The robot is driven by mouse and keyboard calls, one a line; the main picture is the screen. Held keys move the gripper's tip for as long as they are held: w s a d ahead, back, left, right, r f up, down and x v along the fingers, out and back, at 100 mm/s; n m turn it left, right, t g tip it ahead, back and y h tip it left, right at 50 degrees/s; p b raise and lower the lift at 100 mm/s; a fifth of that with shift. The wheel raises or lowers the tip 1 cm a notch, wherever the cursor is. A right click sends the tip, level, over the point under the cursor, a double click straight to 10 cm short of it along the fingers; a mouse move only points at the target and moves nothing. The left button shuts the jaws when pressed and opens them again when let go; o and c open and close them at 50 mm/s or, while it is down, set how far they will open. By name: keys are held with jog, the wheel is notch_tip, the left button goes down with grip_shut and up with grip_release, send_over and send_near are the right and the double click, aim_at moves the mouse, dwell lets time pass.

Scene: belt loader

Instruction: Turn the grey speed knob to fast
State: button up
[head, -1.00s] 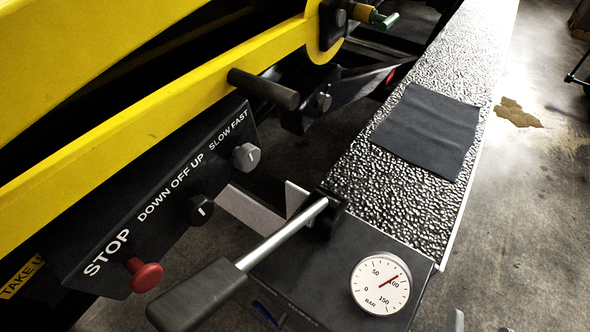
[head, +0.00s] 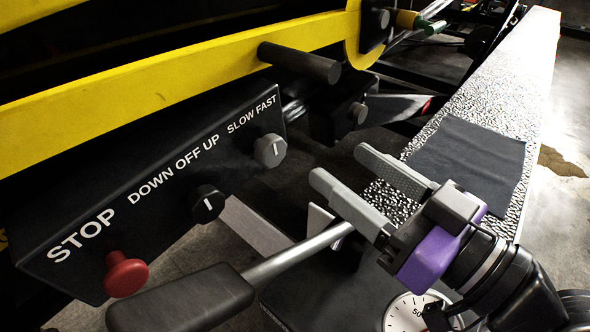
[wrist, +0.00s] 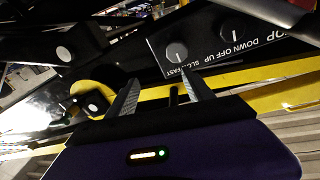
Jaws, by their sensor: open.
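The grey speed knob (head: 270,150) sits on the black control panel, below the words SLOW FAST. It also shows in the wrist view (wrist: 177,52), beyond the fingertips. A light mark is on its face; I cannot tell its exact setting. My gripper (head: 338,163) is open and empty, its two grey fingers spread apart. It is to the right of the knob in the head view, pointing towards the panel, with a gap between them. In the wrist view my gripper (wrist: 160,75) has the knob ahead, nearer the right finger.
A black knob (head: 207,203) and a red stop button (head: 126,274) are on the same panel. A black-handled lever (head: 180,300) crosses below my gripper. A black bar (head: 300,63) juts out above the knob. A dark cloth (head: 468,160) lies on the textured surface.

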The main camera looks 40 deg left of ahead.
aim_at(276, 155)
jog(key=a+g, duration=0.1)
jog(key=a, duration=0.1)
jog(key=s+a+n, duration=0.1)
jog(key=a, duration=0.2)
jog(key=s+a+f+n+g, duration=0.1)
jog(key=a, duration=0.2)
jog(key=shift+a+g+p, duration=0.2)
jog(key=shift+g+p, duration=0.1)
jog(key=shift+c, duration=0.4)
jog(key=shift+r, duration=0.1)
grip_shut()
